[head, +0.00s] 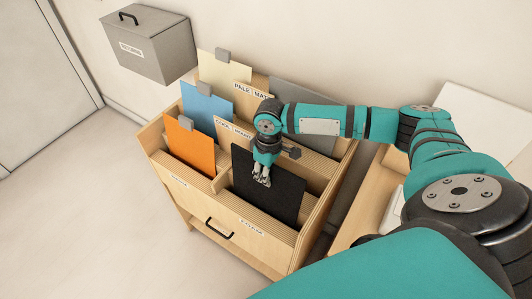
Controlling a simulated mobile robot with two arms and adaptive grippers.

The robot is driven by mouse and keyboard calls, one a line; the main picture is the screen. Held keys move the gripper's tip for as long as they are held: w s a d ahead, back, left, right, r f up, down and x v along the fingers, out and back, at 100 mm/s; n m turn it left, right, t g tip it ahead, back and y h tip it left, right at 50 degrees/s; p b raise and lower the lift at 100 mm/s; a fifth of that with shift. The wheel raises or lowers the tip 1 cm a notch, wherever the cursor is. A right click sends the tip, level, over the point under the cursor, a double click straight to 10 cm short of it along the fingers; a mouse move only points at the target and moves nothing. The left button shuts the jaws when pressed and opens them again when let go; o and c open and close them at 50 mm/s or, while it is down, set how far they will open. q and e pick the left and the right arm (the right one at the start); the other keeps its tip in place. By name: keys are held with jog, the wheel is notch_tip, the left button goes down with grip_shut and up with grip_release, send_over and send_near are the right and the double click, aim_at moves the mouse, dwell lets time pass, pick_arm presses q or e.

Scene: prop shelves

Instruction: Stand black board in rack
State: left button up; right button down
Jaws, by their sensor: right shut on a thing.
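The black board (275,204) is in the front right compartment of the wooden rack (245,213), leaning a little, its lower edge hidden behind the rack's front panel. My right gripper (261,182) reaches down from above and is shut on the board; its fingers show against the board's face near the upper left part. I cannot see exactly how the fingers meet the board. My left gripper is not in view.
An orange board (190,147) stands in the front left compartment. A blue board (207,108) and a cream board (222,70) stand behind it, and a grey board (300,93) at the back right. A grey box (165,52) is on the wall. Floor at left is clear.

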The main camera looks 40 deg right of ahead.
jog(key=c, duration=1.3)
grip_release()
jog(key=r, duration=0.8)
jog(key=d+r, duration=0.1)
jog(key=r, duration=0.2)
jog(key=shift+w+r, duration=0.2)
jog(key=shift+r, duration=0.2)
